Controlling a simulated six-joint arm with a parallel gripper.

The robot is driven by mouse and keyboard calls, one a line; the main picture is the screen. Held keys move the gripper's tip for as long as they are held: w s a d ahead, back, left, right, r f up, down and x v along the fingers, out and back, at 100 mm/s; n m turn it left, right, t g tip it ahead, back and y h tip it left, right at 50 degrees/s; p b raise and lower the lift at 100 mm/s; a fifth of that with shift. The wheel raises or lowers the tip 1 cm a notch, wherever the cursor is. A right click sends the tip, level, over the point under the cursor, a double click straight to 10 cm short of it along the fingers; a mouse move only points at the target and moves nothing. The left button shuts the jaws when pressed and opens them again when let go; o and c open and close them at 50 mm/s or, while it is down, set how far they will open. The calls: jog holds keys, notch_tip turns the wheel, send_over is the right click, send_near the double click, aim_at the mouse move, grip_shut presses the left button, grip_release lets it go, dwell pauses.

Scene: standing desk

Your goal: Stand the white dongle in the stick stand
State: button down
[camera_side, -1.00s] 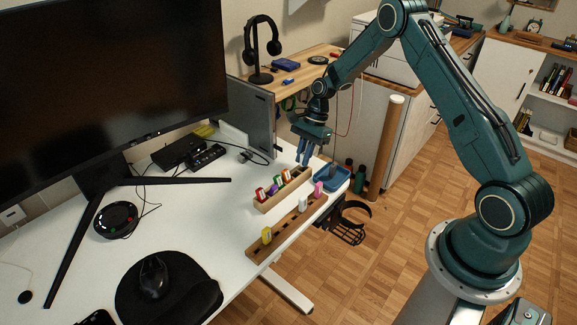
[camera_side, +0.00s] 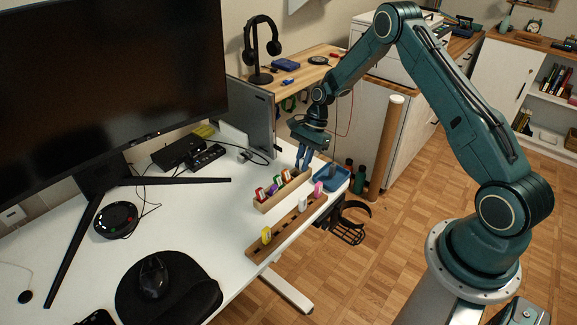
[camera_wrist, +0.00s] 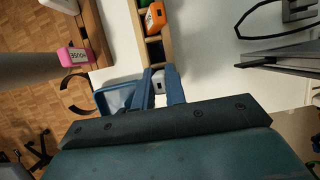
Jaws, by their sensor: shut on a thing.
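My gripper (camera_side: 303,166) is shut on a small white dongle (camera_wrist: 158,84), which shows between the blue fingers in the wrist view. The fingertips are at the far end of a wooden stand with compartments (camera_side: 268,208), also seen in the wrist view (camera_wrist: 137,28). Red, purple, green and orange sticks stand in it. The orange stick (camera_wrist: 155,17) is nearest to my fingers, with open compartments between. The lower end of the dongle is hidden, so I cannot tell whether it touches the stand.
A long wooden strip (camera_side: 284,226) along the desk's front edge holds yellow (camera_side: 266,235), white (camera_side: 303,204) and pink (camera_side: 318,188) sticks. A blue tray (camera_side: 344,172) lies close beside my gripper. A grey panel (camera_side: 255,118) stands behind the stand.

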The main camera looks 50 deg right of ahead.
jog(key=c, duration=1.5)
grip_release()
jog(key=shift+s+f, duration=0.1)
jog(key=shift+f, duration=0.35)
jog(key=shift+r, duration=0.1)
jog(key=shift+o, duration=0.7)
jog(key=shift+d+r, duration=0.25)
jog(key=shift+r, duration=0.25)
jog(key=v, duration=1.3)
jog(key=shift+r, duration=0.2)
jog(key=shift+a+r, duration=0.1)
